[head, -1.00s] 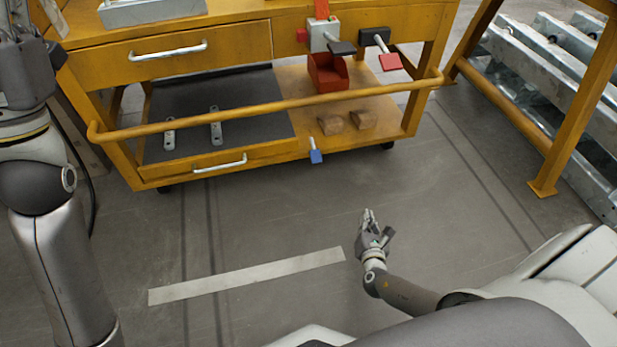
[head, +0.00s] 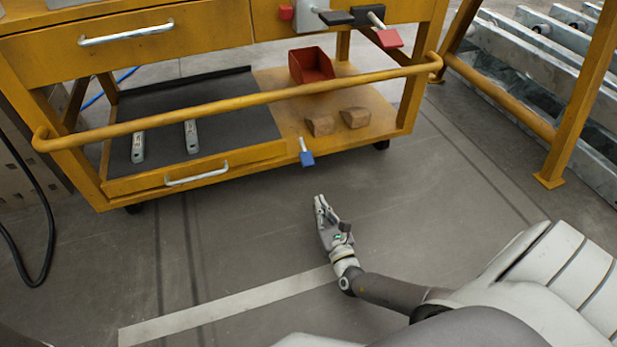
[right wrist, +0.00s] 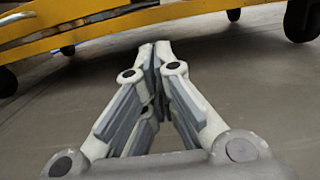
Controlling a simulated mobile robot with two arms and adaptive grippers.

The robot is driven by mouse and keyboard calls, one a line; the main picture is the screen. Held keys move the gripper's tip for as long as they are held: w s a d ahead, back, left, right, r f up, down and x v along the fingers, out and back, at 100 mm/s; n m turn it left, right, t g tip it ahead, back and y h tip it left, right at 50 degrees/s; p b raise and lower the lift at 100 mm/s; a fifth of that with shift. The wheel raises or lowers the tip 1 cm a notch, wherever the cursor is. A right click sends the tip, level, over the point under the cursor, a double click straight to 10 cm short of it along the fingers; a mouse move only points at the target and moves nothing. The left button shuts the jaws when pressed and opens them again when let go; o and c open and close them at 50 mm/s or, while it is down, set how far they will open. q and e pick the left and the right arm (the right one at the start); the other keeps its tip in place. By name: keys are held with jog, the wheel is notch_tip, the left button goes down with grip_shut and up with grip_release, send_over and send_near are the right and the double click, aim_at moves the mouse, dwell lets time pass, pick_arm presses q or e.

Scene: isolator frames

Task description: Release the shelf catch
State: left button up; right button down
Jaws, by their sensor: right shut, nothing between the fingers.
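A small lever with a blue tab (head: 306,156) hangs at the front edge of the yellow cart's lower shelf (head: 270,90). It points downward. Above, at the cart's top front edge, are a lever with a black handle (head: 336,17) and a lever with a red tab (head: 389,38). Which one is the shelf catch is not labelled. My right gripper (head: 319,202) is shut and empty, over the floor in front of the cart, short of the blue tab and apart from it. In the right wrist view its fingertips (right wrist: 161,46) meet, pointing toward the cart's underside. My left gripper is out of view.
A yellow rail (head: 240,104) crosses the cart's front above the lower shelf. A red bin (head: 311,65), two brown blocks (head: 320,124) and two metal bars (head: 191,137) lie on that shelf. A yellow frame (head: 580,100) stands at right. The floor before the cart is clear.

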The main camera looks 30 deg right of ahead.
aim_at(304, 151)
jog(key=b+x, duration=0.1)
jog(key=x, duration=0.2)
jog(key=b+x, duration=0.2)
jog(key=x, duration=0.1)
jog(key=b+x, duration=0.2)
jog(key=x, duration=0.1)
jog(key=shift+w+f, duration=0.2)
jog(key=shift+f, duration=0.05)
jog(key=shift+s+r, duration=0.3)
jog(key=shift+r, duration=0.7)
jog(key=shift+s+r, duration=0.25)
jog(key=shift+r, duration=0.8)
